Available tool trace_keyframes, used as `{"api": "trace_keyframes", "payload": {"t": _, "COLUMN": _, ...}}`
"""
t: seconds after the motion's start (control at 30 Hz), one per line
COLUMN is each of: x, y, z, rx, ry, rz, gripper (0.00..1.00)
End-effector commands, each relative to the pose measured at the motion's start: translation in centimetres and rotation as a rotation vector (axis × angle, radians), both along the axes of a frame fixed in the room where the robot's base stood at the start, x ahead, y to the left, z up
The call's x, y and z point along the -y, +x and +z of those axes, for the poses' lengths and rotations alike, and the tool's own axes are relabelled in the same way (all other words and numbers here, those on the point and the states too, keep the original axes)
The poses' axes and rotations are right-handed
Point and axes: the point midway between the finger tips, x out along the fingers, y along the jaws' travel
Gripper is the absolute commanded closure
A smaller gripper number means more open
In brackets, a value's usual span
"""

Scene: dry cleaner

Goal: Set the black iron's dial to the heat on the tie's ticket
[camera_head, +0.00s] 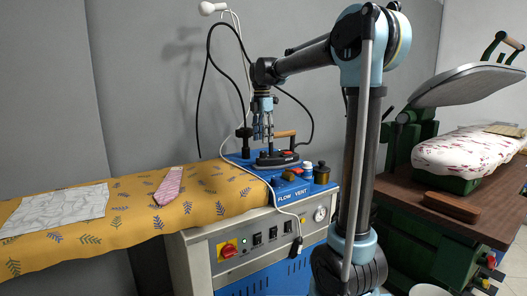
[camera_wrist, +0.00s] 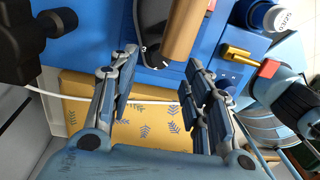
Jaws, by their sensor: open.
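The black iron (camera_head: 268,159) with its wooden handle (camera_head: 285,134) rests on the blue top of the press unit. In the wrist view, part of the black iron (camera_wrist: 150,35) and the handle (camera_wrist: 184,32) show just beyond my fingertips. My gripper (camera_head: 263,138) points down over the iron's left part. In the wrist view my gripper (camera_wrist: 161,62) is open, with nothing between its fingers. The pink patterned tie (camera_head: 170,186) lies on the yellow cloth to the left. I cannot make out a ticket or its marking.
A yellow leaf-print cloth (camera_head: 205,205) covers the board, with a grey-white cloth (camera_head: 55,210) at far left. A white-capped bottle (camera_head: 308,171) and a dark jar (camera_head: 322,173) stand right of the iron. Cords hang around my arm. A green press (camera_head: 425,180) stands at right.

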Motion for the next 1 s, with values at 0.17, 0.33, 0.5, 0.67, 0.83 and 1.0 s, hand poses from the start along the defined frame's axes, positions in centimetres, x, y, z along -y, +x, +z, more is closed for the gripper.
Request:
{"api": "trace_keyframes", "payload": {"t": 0.17, "x": 0.1, "y": -0.1, "z": -3.0, "rx": 0.000, "ry": 0.000, "rz": 0.000, "gripper": 0.55}}
{"api": "trace_keyframes", "payload": {"t": 0.33, "x": 0.1, "y": -0.2, "z": -4.9, "rx": 0.000, "ry": 0.000, "rz": 0.000, "gripper": 0.55}}
{"api": "trace_keyframes", "payload": {"t": 0.5, "x": 0.2, "y": -0.2, "z": -5.7, "rx": 0.000, "ry": 0.000, "rz": 0.000, "gripper": 0.55}}
{"api": "trace_keyframes", "payload": {"t": 0.67, "x": 0.1, "y": -0.2, "z": -5.8, "rx": 0.000, "ry": 0.000, "rz": 0.000, "gripper": 0.55}}
{"api": "trace_keyframes", "payload": {"t": 0.83, "x": 0.1, "y": -0.2, "z": -5.8, "rx": 0.000, "ry": 0.000, "rz": 0.000, "gripper": 0.67}}
{"api": "trace_keyframes", "payload": {"t": 1.0, "x": 0.1, "y": -0.2, "z": -5.8, "rx": 0.000, "ry": 0.000, "rz": 0.000, "gripper": 0.99}}
